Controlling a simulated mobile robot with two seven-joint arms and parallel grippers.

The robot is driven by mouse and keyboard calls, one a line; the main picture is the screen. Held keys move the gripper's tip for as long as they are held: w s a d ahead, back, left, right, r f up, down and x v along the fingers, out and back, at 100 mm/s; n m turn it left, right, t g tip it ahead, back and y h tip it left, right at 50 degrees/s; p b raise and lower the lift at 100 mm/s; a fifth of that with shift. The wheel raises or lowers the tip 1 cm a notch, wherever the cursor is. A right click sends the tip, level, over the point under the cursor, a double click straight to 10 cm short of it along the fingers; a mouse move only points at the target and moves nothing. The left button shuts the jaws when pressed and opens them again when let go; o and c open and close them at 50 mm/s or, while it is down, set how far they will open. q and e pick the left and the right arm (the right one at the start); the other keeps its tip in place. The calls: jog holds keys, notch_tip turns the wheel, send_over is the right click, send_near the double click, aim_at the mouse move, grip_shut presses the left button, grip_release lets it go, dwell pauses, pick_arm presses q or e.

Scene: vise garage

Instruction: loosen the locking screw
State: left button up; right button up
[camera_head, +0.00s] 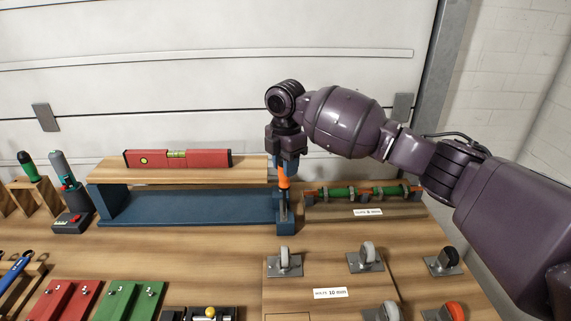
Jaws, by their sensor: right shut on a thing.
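My right gripper (286,158) points straight down and is shut on an orange-handled tool (283,178), probably a screwdriver. The tool is upright, with its thin shaft pointing down at the blue block (286,222) at the right end of a long blue vise (185,208). The locking screw itself is too small or hidden to make out. I cannot tell whether the tool tip touches it. My left gripper is not in view.
A wooden board with a red spirit level (178,158) lies across the vise. Green rods (350,192) lie in a rack at right. Several castors (284,262) stand in front. Red (65,302) and green (130,300) blocks sit at front left. Bare bench lies between.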

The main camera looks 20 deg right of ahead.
jog(key=shift+f, duration=0.35)
dwell(0.4)
jog(key=n, duration=0.9)
jog(key=shift+w+f, duration=0.1)
jog(key=n, duration=0.3)
jog(key=shift+a+n, duration=0.1)
jog(key=shift+n, duration=0.3)
jog(key=n, duration=0.4)
jog(key=shift+a+f+n, duration=0.1)
jog(key=shift+n, duration=0.3)
jog(key=shift+r, duration=0.35)
